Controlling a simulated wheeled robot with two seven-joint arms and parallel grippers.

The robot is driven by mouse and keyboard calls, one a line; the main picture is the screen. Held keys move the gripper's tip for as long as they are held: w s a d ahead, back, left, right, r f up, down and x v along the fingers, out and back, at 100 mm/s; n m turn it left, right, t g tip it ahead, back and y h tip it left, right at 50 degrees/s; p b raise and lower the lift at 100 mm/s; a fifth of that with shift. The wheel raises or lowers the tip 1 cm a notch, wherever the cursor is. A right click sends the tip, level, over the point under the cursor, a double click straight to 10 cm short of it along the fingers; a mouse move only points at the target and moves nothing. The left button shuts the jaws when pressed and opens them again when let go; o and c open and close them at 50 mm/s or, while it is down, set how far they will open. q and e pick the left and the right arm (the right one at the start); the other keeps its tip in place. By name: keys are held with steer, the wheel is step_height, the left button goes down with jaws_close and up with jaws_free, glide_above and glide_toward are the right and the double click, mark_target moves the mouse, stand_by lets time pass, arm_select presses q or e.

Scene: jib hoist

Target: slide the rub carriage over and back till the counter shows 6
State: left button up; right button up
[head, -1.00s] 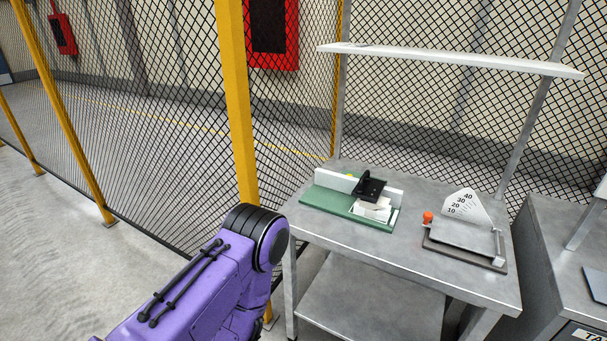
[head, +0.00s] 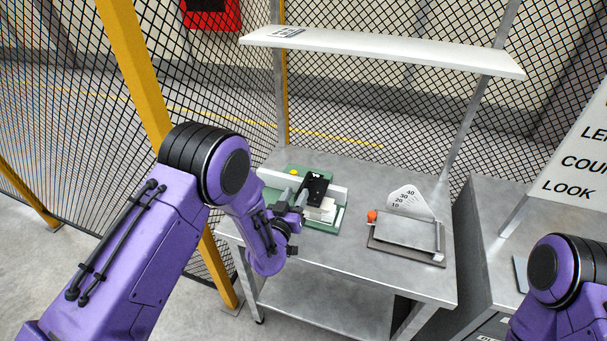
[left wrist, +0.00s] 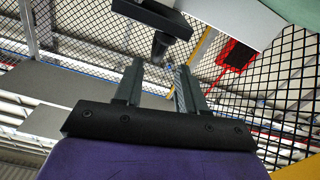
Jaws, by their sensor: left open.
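The rub carriage (head: 314,188) is a black block on a green base (head: 329,229) with a white rail, on the metal table. My left gripper (head: 297,209) is beside its near left side, with open jaws. In the left wrist view, the two fingers of my left gripper (left wrist: 158,78) stand apart with nothing between them. The black carriage (left wrist: 158,12) and its short round handle (left wrist: 160,45) show just beyond the fingertips. I cannot make out a counter reading. My right gripper is out of view; only part of my right arm shows.
A plate device with a fan-shaped scale (head: 410,201) and an orange knob (head: 372,216) stands right of the green base. A white shelf (head: 390,52) hangs above the table. A mesh fence and yellow post (head: 135,70) stand at the left.

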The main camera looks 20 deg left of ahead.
mark_target(305, 180)
arm_select(q)
steer(key=w, duration=0.2)
steer(key=w+p, duration=0.1)
steer(key=w, duration=0.1)
steer(key=w+d, duration=0.1)
steer(key=w, duration=0.2)
steer(key=shift+f, duration=0.1)
steer(key=shift+s, duration=0.15)
steer(key=shift+c, duration=0.3)
